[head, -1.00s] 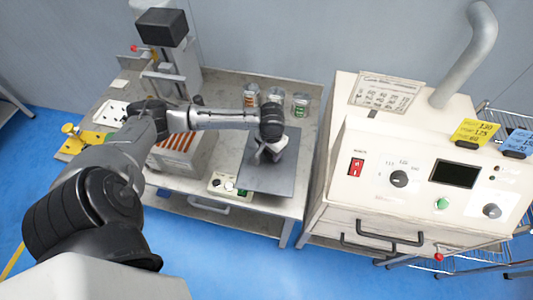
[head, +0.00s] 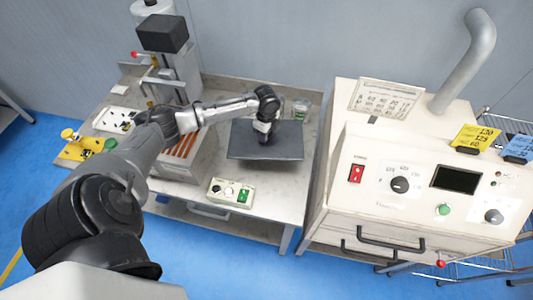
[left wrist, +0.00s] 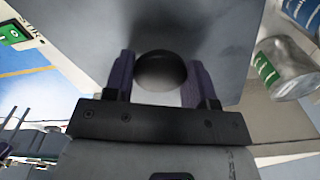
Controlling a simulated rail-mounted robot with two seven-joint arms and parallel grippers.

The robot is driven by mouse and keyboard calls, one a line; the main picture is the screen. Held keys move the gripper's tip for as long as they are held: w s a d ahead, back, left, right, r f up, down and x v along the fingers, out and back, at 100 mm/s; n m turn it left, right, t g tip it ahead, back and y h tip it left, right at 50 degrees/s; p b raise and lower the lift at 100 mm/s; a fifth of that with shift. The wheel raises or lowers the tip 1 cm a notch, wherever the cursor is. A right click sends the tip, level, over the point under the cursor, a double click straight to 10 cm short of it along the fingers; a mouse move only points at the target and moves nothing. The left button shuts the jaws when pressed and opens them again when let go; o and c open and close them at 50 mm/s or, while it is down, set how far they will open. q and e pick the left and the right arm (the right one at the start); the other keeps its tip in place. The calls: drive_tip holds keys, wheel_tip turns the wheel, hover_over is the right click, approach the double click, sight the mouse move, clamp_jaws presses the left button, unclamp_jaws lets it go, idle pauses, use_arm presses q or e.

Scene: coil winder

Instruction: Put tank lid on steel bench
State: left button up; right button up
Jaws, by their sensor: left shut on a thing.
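The tank lid (head: 285,146) is a flat dark grey plate, above the right part of the steel bench (head: 278,200) in the head view. In the left wrist view the lid (left wrist: 135,20) fills the upper middle, with a round black knob (left wrist: 160,70). My left gripper (head: 264,137) is shut on this knob, with one purple finger on each side in the left wrist view (left wrist: 160,88). The lid looks held up, but its gap to the bench top cannot be judged. My right gripper is not in view.
A small control box (head: 231,192) sits at the bench's front edge. Cans (head: 300,107) stand behind the lid, partly hidden. A copper-striped block (head: 183,147) and a winder column (head: 180,72) are to the left. A cream control cabinet (head: 410,225) stands close on the right.

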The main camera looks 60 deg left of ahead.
use_arm(q)
drive_tip(key=shift+m, duration=0.8)
drive_tip(key=shift+w+f, duration=0.1)
drive_tip(key=shift+f, duration=0.05)
drive_tip(key=shift+m, duration=0.3)
wheel_tip(320, 180, down, 5)
drive_tip(key=shift+r+b, duration=0.1)
drive_tip(key=shift+b, duration=0.4)
drive_tip(key=shift+f, duration=0.9)
drive_tip(key=shift+f+b, duration=0.45)
drive_tip(key=shift+f, duration=1.05)
drive_tip(key=shift+f, duration=0.15)
drive_tip(key=o, duration=1.2)
